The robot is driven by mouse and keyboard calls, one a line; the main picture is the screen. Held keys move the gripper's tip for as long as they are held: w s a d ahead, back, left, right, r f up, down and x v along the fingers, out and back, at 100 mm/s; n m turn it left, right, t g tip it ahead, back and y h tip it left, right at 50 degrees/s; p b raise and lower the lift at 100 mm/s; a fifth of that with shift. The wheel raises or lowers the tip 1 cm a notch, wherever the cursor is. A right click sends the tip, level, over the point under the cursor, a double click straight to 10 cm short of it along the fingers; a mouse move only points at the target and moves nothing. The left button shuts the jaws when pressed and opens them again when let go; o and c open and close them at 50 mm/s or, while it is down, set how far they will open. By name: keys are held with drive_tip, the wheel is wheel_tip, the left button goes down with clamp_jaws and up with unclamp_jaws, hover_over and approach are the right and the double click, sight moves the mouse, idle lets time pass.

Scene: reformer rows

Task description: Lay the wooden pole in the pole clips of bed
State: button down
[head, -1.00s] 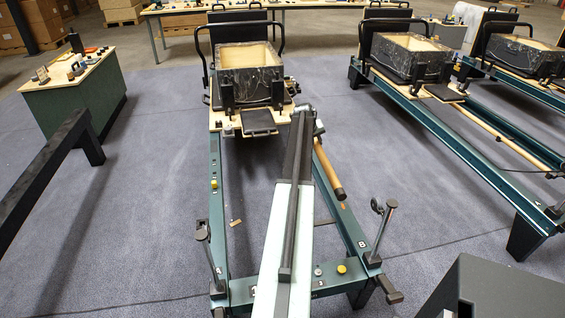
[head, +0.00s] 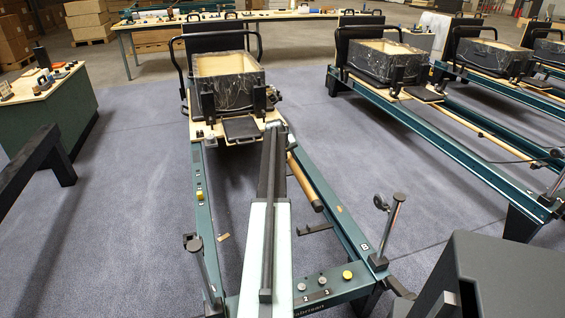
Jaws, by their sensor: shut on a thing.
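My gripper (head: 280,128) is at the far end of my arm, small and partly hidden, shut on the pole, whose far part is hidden. A dark bracket (head: 316,230) sticks inward from the right rail below the pole's near end; I cannot tell if it is a pole clip.
A padded carriage with a wrapped box (head: 228,75) stands at the bed's far end. Upright posts (head: 392,228) rise from its near corners. A neighbouring bed (head: 440,130) at right has a pole along it. A green bench (head: 50,105) stands left. Carpet between beds is clear.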

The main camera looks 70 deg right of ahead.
drive_tip(key=shift+w, duration=0.1)
drive_tip(key=shift+a, duration=0.15)
wheel_tip(320, 180, down, 24)
drive_tip(key=b, duration=2.3)
drive_tip(key=shift+r, duration=0.2)
drive_tip(key=c, duration=1)
unclamp_jaws()
drive_tip(key=p+v, duration=0.6)
drive_tip(key=v, duration=0.2)
